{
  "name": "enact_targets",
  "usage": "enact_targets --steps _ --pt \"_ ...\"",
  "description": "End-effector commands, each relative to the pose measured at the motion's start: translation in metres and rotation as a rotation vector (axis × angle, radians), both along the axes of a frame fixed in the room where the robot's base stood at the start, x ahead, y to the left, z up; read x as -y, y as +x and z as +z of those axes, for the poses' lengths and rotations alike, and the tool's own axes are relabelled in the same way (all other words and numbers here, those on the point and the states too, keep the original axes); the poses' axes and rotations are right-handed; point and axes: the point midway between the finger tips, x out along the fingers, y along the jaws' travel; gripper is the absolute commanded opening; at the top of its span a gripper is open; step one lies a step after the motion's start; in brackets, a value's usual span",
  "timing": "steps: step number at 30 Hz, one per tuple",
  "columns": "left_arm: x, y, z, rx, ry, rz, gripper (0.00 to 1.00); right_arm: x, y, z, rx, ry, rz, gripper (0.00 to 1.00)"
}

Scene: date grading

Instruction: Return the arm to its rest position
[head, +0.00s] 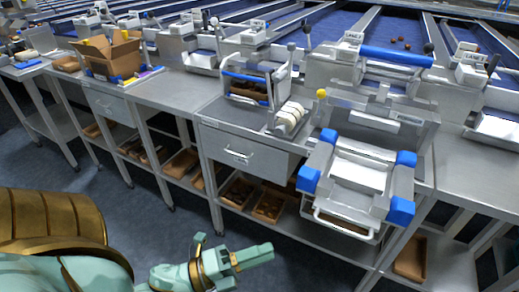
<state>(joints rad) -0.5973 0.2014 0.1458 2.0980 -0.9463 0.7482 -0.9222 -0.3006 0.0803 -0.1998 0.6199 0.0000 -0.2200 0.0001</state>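My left arm, teal and brass, comes in at the lower left. Its gripper (252,256) points right over the blue floor, in front of the steel bench and apart from it. Its fingertips appear small and close together; I cannot tell whether they are open or shut. I see nothing held in it. My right gripper is not in view.
A steel bench (178,92) runs across the view, with a drawer (238,153) and lower shelves holding brown trays. A machine with blue corner blocks (401,211) juts out at right. A cardboard box (117,56) stands at left. Floor (150,222) around the gripper is clear.

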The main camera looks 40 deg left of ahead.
Motion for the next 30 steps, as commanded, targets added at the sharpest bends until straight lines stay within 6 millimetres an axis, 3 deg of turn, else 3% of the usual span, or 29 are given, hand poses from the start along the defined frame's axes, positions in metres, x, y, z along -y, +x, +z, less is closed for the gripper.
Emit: enact_targets --steps 15,18,20,23,26,27,29,30 --pt "0.0 0.0 0.0 -0.004 -0.008 -0.001 0.32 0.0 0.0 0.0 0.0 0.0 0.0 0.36" --pt "-0.007 0.004 -0.006 -0.069 -0.07 0.03 0.32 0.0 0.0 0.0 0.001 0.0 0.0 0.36" --pt "-0.022 0.006 -0.034 -0.181 -0.149 0.097 0.32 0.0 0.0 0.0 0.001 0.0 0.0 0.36" --pt "-0.046 -0.006 -0.104 -0.417 -0.303 0.236 0.32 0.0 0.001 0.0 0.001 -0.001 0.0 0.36" --pt "-0.066 -0.036 -0.186 -0.681 -0.473 0.415 0.32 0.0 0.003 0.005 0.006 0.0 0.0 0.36" --pt "-0.071 -0.054 -0.218 -0.784 -0.535 0.491 0.32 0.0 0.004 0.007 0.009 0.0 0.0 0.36" --pt "-0.075 -0.085 -0.262 -0.93 -0.623 0.608 0.32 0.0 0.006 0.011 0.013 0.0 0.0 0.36" --pt "-0.076 -0.109 -0.29 -1.026 -0.673 0.688 0.32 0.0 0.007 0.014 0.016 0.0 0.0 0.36"
